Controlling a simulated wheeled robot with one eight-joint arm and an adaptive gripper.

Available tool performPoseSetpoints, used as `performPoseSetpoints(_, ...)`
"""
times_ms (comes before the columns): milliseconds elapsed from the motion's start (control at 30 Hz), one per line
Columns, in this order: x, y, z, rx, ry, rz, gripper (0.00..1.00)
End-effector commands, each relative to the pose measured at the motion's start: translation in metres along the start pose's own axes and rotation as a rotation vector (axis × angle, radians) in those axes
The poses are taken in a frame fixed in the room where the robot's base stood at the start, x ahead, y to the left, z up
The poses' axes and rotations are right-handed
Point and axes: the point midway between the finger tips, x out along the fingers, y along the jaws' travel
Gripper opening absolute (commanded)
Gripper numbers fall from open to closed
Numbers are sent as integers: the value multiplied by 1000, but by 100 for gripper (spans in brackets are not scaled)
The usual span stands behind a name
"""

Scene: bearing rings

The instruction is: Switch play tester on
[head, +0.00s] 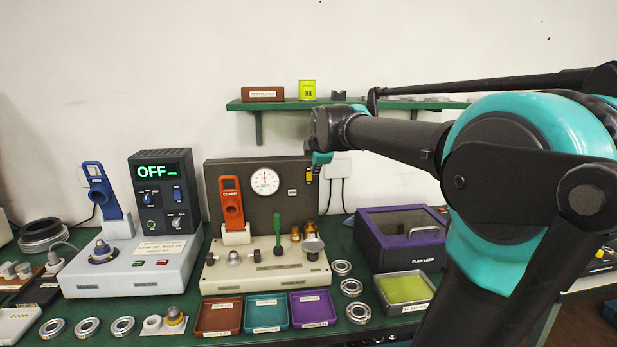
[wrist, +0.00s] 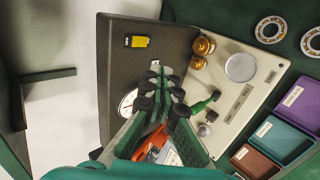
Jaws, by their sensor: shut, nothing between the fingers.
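The bench device with a round dial gauge (head: 265,181) on its dark upright panel (head: 283,205) looks like the play tester. Its pale base (head: 225,273) carries a green-handled lever (head: 278,235), brass knobs and a metal disc (head: 313,245). A small yellow-and-black part (head: 309,174) sits near the panel's upper right corner; it also shows in the wrist view (wrist: 137,41). I cannot read its state. My gripper (wrist: 165,78) is shut and empty in front of the panel, partly covering the dial. In the head view its end (head: 320,158) is by the panel's upper right corner.
An orange clamp tool (head: 231,202) stands at the panel's left. Further left is a grey tester with a display (head: 160,170) reading OFF. A purple box (head: 402,238) stands right. Brown, teal and purple trays (head: 310,309) and bearing rings lie in front. A shelf (head: 280,105) hangs above.

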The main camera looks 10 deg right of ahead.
Motion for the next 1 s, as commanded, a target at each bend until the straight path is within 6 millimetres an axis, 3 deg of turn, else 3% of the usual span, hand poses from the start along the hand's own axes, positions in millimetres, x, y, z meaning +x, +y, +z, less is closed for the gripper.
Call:
performPoseSetpoints(233,3,1,0,0,0,0,0)
performPoseSetpoints(367,15,1,0,0,-1,0,0)
performPoseSetpoints(867,105,1,0,1,-1,1,0)
performPoseSetpoints(1000,118,14,0,0,-1,1,0)
